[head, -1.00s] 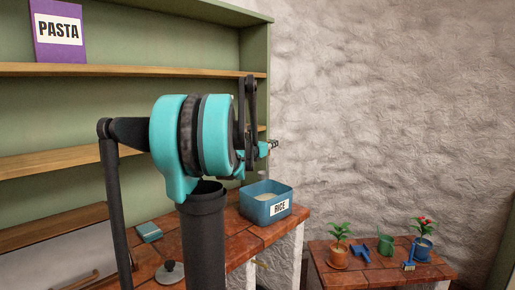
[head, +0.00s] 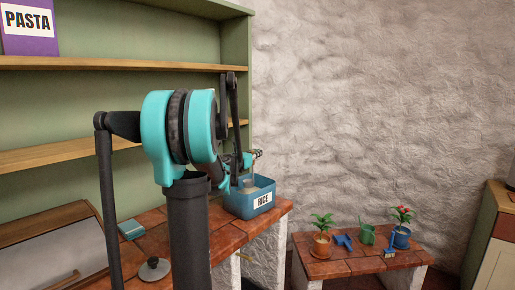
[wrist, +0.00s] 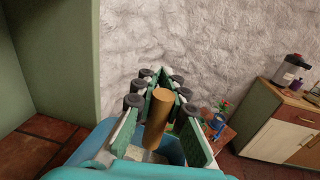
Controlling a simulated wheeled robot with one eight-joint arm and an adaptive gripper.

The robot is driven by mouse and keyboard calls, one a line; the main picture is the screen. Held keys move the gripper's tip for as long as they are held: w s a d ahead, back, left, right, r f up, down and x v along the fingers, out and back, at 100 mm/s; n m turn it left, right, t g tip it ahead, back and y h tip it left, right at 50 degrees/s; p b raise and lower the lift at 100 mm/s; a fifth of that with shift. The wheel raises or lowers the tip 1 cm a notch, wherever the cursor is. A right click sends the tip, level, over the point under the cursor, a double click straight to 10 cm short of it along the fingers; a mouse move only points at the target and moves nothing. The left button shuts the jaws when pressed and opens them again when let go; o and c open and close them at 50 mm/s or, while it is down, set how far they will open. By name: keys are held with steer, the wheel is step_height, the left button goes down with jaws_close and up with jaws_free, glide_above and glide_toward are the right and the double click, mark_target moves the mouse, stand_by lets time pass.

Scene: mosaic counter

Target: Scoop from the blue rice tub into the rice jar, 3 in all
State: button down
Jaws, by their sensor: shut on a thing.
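The blue rice tub (head: 238,206), labelled RICE, stands on the tiled counter with pale rice inside. My gripper (head: 256,154) is over the tub. In the wrist view my gripper (wrist: 160,98) is shut on a wooden handle (wrist: 158,112), which I take to be the scoop's. In the head view, a pale grey part of the scoop (head: 250,181) hangs below the gripper at the tub's opening. I cannot tell whether it touches the rice or holds any. I cannot make out the rice jar; my arm covers part of the counter.
A round grey lid (head: 155,268) and a small teal book-like item (head: 131,229) lie on the counter (head: 226,240). A shelf with a purple PASTA box (head: 28,30) is behind. A low table (head: 335,268) with potted plants stands right, across a gap.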

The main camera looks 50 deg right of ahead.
step_height(320, 180, down, 8)
stand_by(0.8)
steer(key=shift+f, duration=0.1)
stand_by(0.6)
step_height(320, 180, up, 13)
stand_by(1.6)
steer(key=w+f+v, duration=0.1)
steer(key=w+v, duration=0.1)
steer(key=v, duration=1)
steer(key=w+a+v, duration=0.1)
steer(key=w+v, duration=0.1)
steer(key=v, duration=1)
steer(key=w+f+v, duration=0.1)
steer(key=w+v, duration=0.1)
steer(key=v, duration=1)
steer(key=shift+w+a+f, duration=0.3)
steer(key=shift+a+f, duration=0.05)
steer(key=shift+a, duration=0.1)
